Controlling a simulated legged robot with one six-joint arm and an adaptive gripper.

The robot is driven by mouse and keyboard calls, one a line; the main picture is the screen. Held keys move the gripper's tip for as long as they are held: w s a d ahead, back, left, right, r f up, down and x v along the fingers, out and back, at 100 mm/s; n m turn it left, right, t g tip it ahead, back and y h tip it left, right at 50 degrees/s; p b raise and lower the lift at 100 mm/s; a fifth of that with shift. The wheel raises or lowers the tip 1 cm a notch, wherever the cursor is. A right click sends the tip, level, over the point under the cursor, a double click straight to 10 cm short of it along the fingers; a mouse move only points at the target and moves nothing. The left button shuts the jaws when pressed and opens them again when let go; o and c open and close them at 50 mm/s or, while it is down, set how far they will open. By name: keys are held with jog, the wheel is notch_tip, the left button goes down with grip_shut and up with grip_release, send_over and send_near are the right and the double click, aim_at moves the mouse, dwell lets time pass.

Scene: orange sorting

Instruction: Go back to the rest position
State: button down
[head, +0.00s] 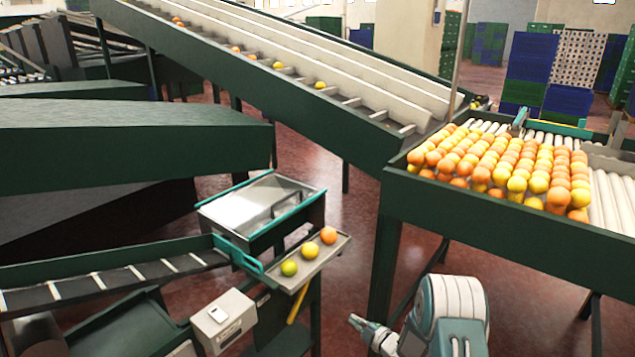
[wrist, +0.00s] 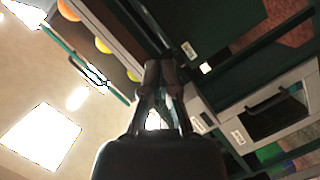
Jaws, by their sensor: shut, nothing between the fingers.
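My gripper (head: 357,321) shows at the bottom of the head view, just left of my teal and white arm. It is right of and below the small tray (head: 318,262), apart from it. In the wrist view my gripper (wrist: 162,68) has its dark fingers together, with nothing held. The small tray carries a green-yellow fruit (head: 289,268), a yellow fruit (head: 309,250) and an orange (head: 328,235) in a row. The wrist view is tilted and also shows these fruits at upper left, the orange (wrist: 68,10) nearest the top edge.
A roller table (head: 610,200) with many oranges stands at right. A sloping conveyor (head: 250,85) crosses the back. A lower conveyor (head: 110,280) and a grey box (head: 223,318) are at lower left. Red floor (head: 345,215) is open between the tray and the roller table.

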jog(key=w+d+r+m+h, duration=0.1)
jog(key=d+r+m+h, duration=0.15)
jog(key=r, duration=0.55)
jog(key=w+d+r+m+h, duration=0.1)
jog(key=d+r+m+h, duration=0.15)
jog(key=r, duration=0.45)
jog(key=s+d+r+m+g+h, duration=0.1)
jog(key=s+r+m+h, duration=0.1)
jog(key=s+r, duration=0.3)
jog(key=s+d+r+m+h, duration=0.1)
jog(key=s+r+m+h, duration=0.1)
jog(key=r, duration=0.5)
jog(key=s+r+m+g+h, duration=0.2)
jog(key=s+r+m, duration=0.4)
jog(key=s, duration=0.7)
jog(key=s+a+r+m+g, duration=0.1)
jog(key=s+g, duration=0.1)
jog(key=s, duration=0.8)
jog(key=s+a+m+g+y, duration=0.1)
jog(key=s+a+m, duration=0.1)
jog(key=s, duration=0.9)
jog(key=shift+r+m+g, duration=0.3)
jog(key=shift+r+g, duration=0.1)
